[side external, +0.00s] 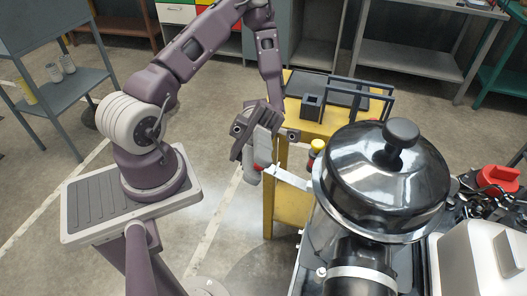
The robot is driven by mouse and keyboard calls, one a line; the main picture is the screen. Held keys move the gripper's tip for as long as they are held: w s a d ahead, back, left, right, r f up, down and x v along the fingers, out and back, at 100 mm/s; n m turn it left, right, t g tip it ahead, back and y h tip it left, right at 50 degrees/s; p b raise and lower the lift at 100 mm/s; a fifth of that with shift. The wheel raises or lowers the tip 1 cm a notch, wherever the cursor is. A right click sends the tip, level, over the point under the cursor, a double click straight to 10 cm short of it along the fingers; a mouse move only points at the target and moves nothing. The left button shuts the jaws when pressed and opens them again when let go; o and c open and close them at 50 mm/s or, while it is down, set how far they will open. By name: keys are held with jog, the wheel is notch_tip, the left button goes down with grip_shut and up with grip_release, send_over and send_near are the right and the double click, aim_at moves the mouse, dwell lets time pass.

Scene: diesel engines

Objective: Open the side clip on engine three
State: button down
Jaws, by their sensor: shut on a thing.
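The engine (385,190) stands at the right, with a shiny black domed top and a black knob. A pale metal side clip (289,179) sticks out from its left side, below the dome's rim. My gripper (258,167) is at the clip's outer left end, pointing down, with its jaws shut on that end. The exact grip is small and partly hidden by the gripper body. No number shows on the engine, so I cannot tell which engine it is.
A yellow cart (292,205) with a dark tray and black frame stands just behind the clip. A red cap (498,178) and dark engine parts lie at the far right. A grey shelf unit (62,85) stands at the left. Open floor lies between my base and the engine.

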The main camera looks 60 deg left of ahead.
jog(key=shift+s+a+f+m+g, duration=0.1)
jog(key=shift+f+m+g, duration=0.35)
jog(key=shift+m, duration=0.35)
jog(key=shift+f+m+g, duration=0.3)
jog(key=shift+m+g, duration=0.15)
jog(key=shift+m, duration=0.35)
jog(key=shift+f, duration=0.1)
jog(key=c, duration=1.4)
grip_release()
jog(key=shift+o, duration=0.2)
jog(key=v, duration=0.7)
